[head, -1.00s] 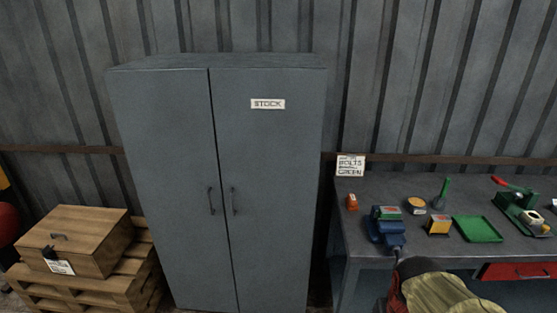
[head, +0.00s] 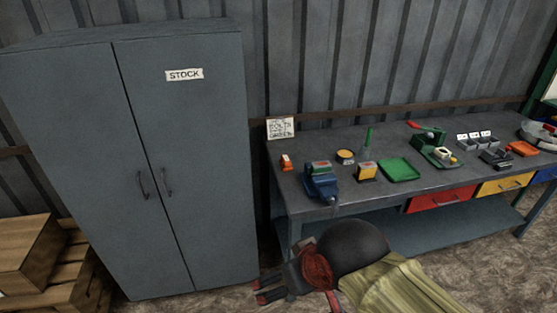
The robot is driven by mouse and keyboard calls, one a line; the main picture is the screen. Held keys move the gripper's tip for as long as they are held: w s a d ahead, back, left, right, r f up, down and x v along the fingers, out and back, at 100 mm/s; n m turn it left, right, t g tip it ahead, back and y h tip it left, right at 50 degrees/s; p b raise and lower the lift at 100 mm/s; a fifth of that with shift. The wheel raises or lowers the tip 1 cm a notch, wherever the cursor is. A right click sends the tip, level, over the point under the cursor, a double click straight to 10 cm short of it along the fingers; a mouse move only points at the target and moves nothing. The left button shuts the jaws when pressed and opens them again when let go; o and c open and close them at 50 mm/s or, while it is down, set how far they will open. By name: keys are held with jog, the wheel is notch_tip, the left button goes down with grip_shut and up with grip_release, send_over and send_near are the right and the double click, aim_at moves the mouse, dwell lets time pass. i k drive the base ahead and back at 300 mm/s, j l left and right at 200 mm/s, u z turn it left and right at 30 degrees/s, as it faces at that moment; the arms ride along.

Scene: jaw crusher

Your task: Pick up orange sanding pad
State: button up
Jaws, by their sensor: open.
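A flat orange piece (head: 521,148), which looks like the orange sanding pad, lies at the right part of the grey workbench (head: 335,212) in the head view. It is small, and its surface detail cannot be made out. A smaller orange-red item (head: 286,163) stands at the bench's left end; I cannot tell what it is. My gripper (head: 261,291) is low in front of the bench's left end, near the cabinet's foot. It is open, with nothing seen between its fingers, and is far from the flat orange piece.
The bench holds a blue vise (head: 320,184), a yellow block (head: 366,171), a round tin (head: 345,156), a green tray (head: 400,169), a green press (head: 432,150) and grey bins (head: 475,144). A grey stock cabinet (head: 200,130) and wooden crate (head: 25,250) stand left.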

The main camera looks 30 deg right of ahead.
aim_at(287, 166)
jog(key=i+z, duration=0.15)
jog(key=z, duration=0.25)
jog(key=i+j+z, duration=0.1)
jog(key=z, duration=0.25)
jog(key=i+j+z, duration=0.1)
jog(key=z, duration=0.3)
jog(key=i+j+z, duration=0.1)
jog(key=i+j, duration=0.25)
jog(key=i+j+z, duration=0.1)
jog(key=i+j, duration=0.2)
jog(key=j, duration=0.2)
jog(key=i+j+z, duration=0.1)
jog(key=i+j, duration=0.2)
jog(key=j, duration=0.15)
jog(key=i+j+z, duration=0.15)
jog(key=i+j, duration=0.15)
jog(key=j, duration=0.15)
